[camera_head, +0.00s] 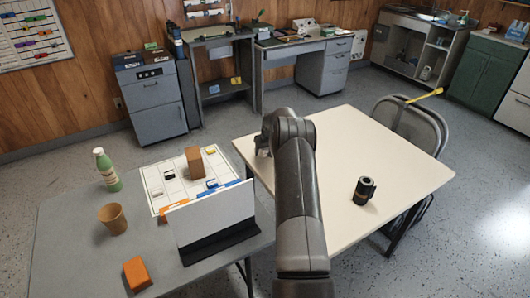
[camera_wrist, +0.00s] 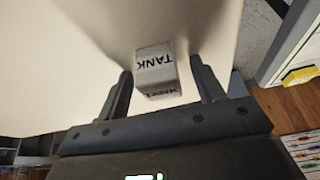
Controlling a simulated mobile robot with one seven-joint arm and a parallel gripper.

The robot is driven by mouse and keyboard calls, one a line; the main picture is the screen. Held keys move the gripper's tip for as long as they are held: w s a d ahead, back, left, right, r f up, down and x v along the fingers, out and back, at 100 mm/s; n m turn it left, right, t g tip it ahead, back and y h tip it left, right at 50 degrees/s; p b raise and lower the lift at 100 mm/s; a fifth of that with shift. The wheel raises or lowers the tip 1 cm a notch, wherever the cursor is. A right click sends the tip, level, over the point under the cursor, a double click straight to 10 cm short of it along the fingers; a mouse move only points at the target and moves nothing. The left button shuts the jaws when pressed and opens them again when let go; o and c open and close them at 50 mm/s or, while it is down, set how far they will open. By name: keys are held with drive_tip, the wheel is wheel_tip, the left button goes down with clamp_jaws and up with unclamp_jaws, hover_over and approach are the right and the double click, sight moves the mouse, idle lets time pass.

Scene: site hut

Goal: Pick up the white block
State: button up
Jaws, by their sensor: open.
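The white block (camera_wrist: 155,60), with "TANK" in dark letters on its faces, rests on the cream table (camera_head: 385,150). In the wrist view it sits between the two fingers of my gripper (camera_wrist: 161,72). The fingers are open, with a narrow gap visible on each side of the block. In the head view my gripper is at the left edge of the cream table, largely hidden behind my arm, and I cannot make out the block there.
A black canister (camera_head: 364,190) stands right of my arm on the cream table. The grey table (camera_head: 70,240) at left holds a standing white panel (camera_head: 212,217), a brown block (camera_head: 194,162), an orange block (camera_head: 137,273), a cup (camera_head: 112,218) and a green bottle (camera_head: 107,171).

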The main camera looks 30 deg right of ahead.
drive_tip(key=shift+c, duration=0.2)
drive_tip(key=c, duration=1.1)
drive_tip(key=shift+o, duration=0.2)
